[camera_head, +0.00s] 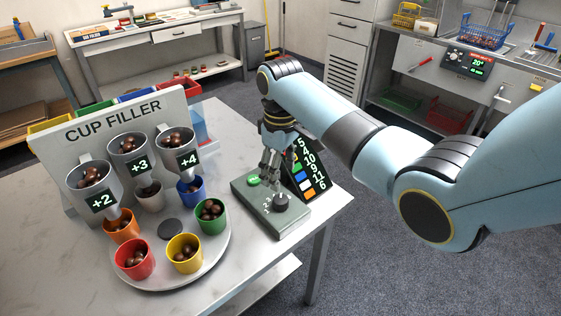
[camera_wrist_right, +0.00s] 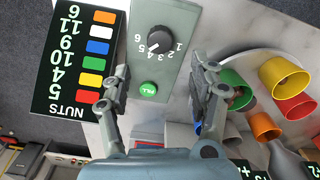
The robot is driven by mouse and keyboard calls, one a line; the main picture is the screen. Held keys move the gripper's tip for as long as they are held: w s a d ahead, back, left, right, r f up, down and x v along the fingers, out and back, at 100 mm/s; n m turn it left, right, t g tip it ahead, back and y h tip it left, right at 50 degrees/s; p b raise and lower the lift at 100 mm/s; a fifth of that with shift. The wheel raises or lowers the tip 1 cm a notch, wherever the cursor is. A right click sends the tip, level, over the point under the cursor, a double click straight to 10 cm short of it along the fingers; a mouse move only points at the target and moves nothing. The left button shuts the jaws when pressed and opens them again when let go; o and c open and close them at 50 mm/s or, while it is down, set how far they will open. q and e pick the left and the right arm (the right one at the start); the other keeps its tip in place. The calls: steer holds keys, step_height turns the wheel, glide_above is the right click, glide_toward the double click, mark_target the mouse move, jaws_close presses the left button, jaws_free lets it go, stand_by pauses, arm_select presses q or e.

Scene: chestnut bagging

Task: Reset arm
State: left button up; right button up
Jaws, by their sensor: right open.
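My right gripper (camera_head: 268,172) is open and empty above the green control box (camera_head: 300,219). In the right wrist view, its spread fingers (camera_wrist_right: 162,88) straddle the box's green button (camera_wrist_right: 149,88), with the black dial (camera_wrist_right: 155,38) beyond them. The dial also shows at the box's front in the head view (camera_head: 281,200). Red (camera_head: 133,259), yellow (camera_head: 184,254), green (camera_head: 210,216), blue (camera_head: 190,188), orange (camera_head: 121,226) and white (camera_head: 150,195) cups stand on the round turntable (camera_head: 190,277); several hold chestnuts. My left gripper is out of view.
The cup filler (camera_head: 115,106) with its three hoppers of chestnuts stands over the turntable's back. A black number panel (camera_head: 311,165) stands behind the control box. The table's right front corner (camera_head: 335,203) is bare. Benches line the back wall.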

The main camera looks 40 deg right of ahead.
step_height(320, 180, up, 2)
steer(key=shift+r, duration=0.25)
stand_by(0.4)
steer(key=s+f+m+b, duration=0.3)
steer(key=s+f+b, duration=1)
steer(key=s+f, duration=3.4)
step_height(320, 180, down, 3)
steer(key=shift+r+m+t+h, duration=0.1)
steer(key=shift+m+t+h, duration=0.2)
steer(key=shift+t+h, duration=0.1)
steer(key=shift+d+b, duration=0.1)
steer(key=shift+b, duration=0.2)
